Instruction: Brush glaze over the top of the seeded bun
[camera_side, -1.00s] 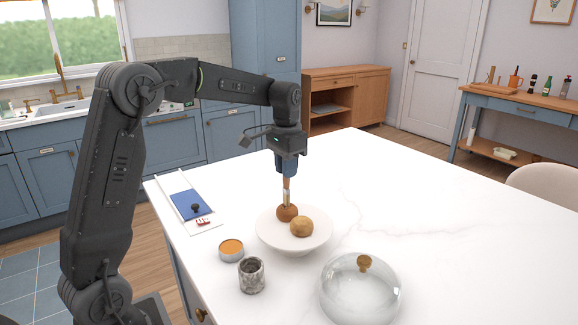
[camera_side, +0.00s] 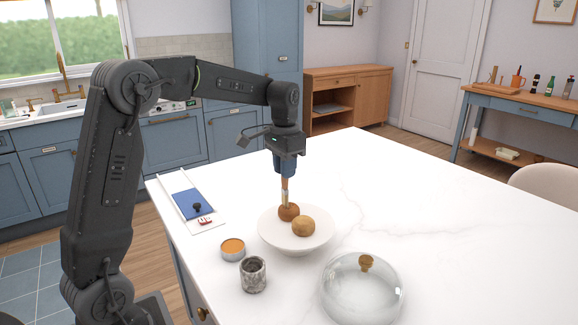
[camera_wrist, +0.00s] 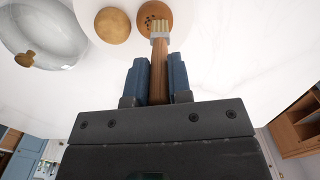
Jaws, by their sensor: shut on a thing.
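My gripper (camera_side: 285,170) is shut on the wooden handle of a brush (camera_side: 285,188), which points down with its pale bristles at the top of the seeded bun (camera_side: 289,213). In the wrist view the brush (camera_wrist: 160,70) runs between the two blue fingers of my gripper (camera_wrist: 160,68). Its bristles overlap the seeded bun (camera_wrist: 147,15), which is orange-brown with dark specks; whether they press on it is hard to tell. A plain, paler bun (camera_side: 304,226) sits beside it on a white round stand (camera_side: 290,246). A round tin of orange glaze (camera_side: 233,247) stands left of the stand.
A grey stone cup (camera_side: 253,276) and a clear glass dome with a wooden knob (camera_side: 362,290) stand nearer the camera. A white tray (camera_side: 176,182) with a blue cloth (camera_side: 191,203) and small items lies at the left. The white counter's right side (camera_side: 430,225) is clear.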

